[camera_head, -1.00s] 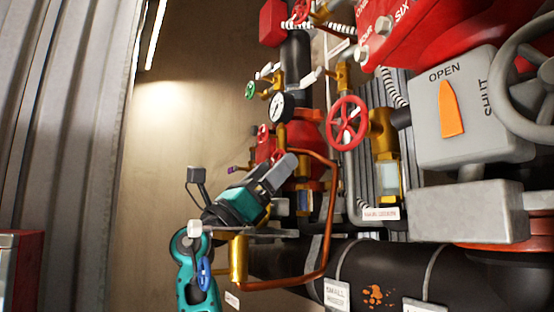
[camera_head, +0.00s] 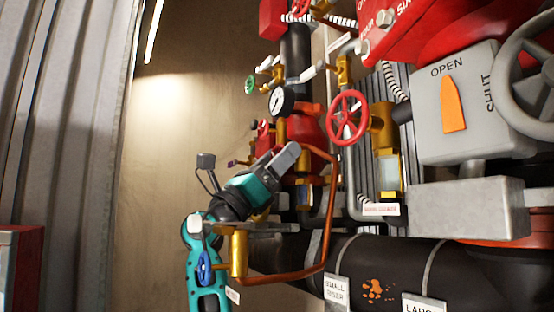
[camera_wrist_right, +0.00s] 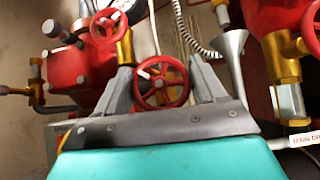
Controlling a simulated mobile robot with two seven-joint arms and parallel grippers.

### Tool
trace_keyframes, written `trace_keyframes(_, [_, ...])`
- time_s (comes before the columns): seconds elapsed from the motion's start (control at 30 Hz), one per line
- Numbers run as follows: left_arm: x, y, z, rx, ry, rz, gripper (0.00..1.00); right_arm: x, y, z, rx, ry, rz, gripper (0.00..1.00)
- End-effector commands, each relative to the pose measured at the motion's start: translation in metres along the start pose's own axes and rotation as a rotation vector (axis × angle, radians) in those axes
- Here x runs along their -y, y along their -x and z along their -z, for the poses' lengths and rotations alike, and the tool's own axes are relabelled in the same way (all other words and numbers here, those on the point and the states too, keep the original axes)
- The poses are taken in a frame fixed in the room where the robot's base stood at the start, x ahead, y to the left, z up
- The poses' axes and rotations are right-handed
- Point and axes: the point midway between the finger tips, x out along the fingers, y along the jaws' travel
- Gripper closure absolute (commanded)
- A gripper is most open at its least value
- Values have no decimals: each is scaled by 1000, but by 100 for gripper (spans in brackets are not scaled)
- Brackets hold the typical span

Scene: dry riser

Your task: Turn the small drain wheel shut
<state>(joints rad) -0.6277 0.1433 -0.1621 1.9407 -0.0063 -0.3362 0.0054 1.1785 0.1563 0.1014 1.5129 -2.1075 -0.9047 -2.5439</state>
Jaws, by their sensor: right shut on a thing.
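My right gripper (camera_head: 288,156), on a teal wrist, reaches in among the pipes in the head view. In the right wrist view its two grey fingers (camera_wrist_right: 165,80) stand on either side of a small red spoked wheel (camera_wrist_right: 161,83), shut on its rim. I take this as the small drain wheel. In the head view this wheel is hidden behind the gripper. My left gripper is in neither view.
A larger red wheel (camera_head: 347,117) stands to the right, near a grey box (camera_head: 465,105) marked OPEN and SHUT. Bare wall (camera_head: 190,130) lies left.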

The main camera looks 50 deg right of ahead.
Motion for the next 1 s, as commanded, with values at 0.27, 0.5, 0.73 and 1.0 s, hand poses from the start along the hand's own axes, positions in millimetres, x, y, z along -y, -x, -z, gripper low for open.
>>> trace_keyframes(0.27, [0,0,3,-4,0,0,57,0,0,0,-1,-12,13,61])
trace_keyframes(0.5, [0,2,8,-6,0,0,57,0,-1,-1,1,-88,90,61])
trace_keyframes(0.73, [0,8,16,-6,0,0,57,0,-2,-2,1,-209,213,61])
trace_keyframes(1.0, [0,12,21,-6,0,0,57,0,-1,-1,1,-340,344,61])
